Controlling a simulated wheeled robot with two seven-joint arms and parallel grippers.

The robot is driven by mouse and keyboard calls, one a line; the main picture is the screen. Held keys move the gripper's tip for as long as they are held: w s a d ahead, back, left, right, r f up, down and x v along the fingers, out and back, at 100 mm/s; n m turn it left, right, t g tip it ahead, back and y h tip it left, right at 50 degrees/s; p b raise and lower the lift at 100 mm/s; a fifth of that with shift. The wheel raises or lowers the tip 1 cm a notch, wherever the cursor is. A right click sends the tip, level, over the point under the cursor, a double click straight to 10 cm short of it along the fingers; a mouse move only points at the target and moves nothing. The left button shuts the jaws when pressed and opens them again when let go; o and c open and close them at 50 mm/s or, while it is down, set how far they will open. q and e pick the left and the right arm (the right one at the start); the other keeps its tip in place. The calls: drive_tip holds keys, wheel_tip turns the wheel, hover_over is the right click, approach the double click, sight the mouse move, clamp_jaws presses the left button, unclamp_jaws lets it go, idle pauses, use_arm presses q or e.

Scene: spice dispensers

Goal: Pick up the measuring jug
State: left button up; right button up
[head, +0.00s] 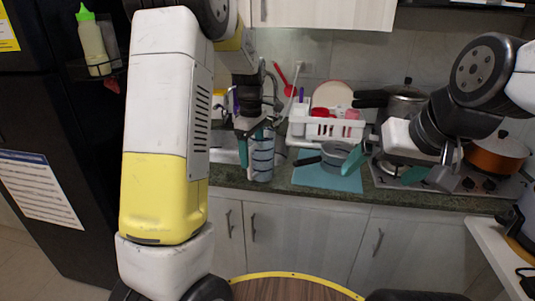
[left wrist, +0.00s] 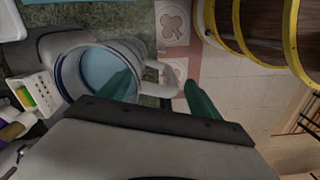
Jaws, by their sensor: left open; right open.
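The measuring jug (head: 263,160) is a clear, bluish cylinder standing upright on the counter beside the sink. In the left wrist view I look down on the jug (left wrist: 88,72), with its pale handle pointing right. My left gripper (head: 253,148) is open at the jug. In the left wrist view, the teal fingers of my left gripper (left wrist: 158,92) lie on either side of the handle, one overlapping the jug's mouth. I cannot tell whether they touch it. My right gripper (head: 392,168) is open and empty in front of the stove.
A saucepan (head: 338,155) rests on a teal mat (head: 325,180) to the right. A steel pot (head: 405,100) and an orange pot (head: 497,158) are on the stove. A round wooden table (head: 290,289) is in front.

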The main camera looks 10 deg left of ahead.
use_arm(q)
drive_tip(key=shift+f, duration=0.35)
clamp_jaws()
drive_tip(key=shift+r, duration=0.1)
idle(0.3)
